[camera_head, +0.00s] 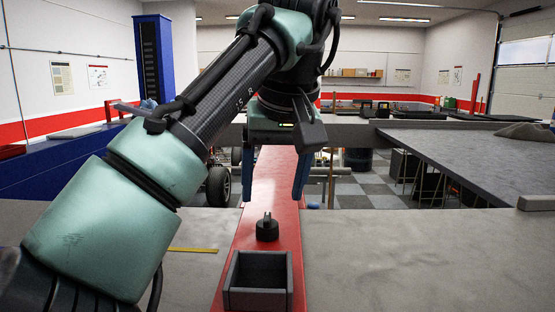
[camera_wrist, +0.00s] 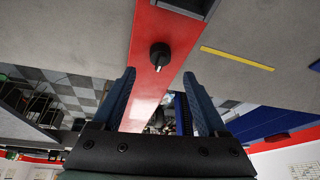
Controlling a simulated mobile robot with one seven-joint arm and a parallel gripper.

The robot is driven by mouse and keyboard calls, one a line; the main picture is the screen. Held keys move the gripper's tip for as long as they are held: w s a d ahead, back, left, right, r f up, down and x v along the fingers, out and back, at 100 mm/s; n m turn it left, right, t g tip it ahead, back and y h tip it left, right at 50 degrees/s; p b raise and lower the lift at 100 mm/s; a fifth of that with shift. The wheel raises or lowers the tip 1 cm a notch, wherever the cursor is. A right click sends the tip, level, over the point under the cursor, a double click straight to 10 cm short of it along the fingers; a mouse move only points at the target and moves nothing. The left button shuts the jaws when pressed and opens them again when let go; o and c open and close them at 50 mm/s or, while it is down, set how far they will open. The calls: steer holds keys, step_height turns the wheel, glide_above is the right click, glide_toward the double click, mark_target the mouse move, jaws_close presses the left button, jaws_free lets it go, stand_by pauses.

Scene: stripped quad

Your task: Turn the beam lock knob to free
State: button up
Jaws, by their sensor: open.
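The beam lock knob (camera_head: 267,228) is a small black knob with a raised grip on the red beam (camera_head: 273,180). In the wrist view the knob (camera_wrist: 160,55) stands on the red beam (camera_wrist: 176,22), ahead of the fingertips, with a pale mark on its side. My gripper (camera_head: 272,196) is open and empty above the beam, farther back than the knob in the head view. Its two blue fingers (camera_wrist: 158,88) are spread wide in the wrist view, and the knob is not between them. Markings for free or locked cannot be made out.
A dark open box (camera_head: 258,297) sits on the beam in front of the knob. A yellow strip (camera_head: 193,250) lies on the grey surface to the left. Grey slabs flank the beam, a dark tabletop (camera_head: 470,150) is at right, and a blue cabinet (camera_head: 153,60) stands behind.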

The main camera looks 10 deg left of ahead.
steer(key=shift+b+v, duration=0.35)
steer(key=shift+v, duration=2.45)
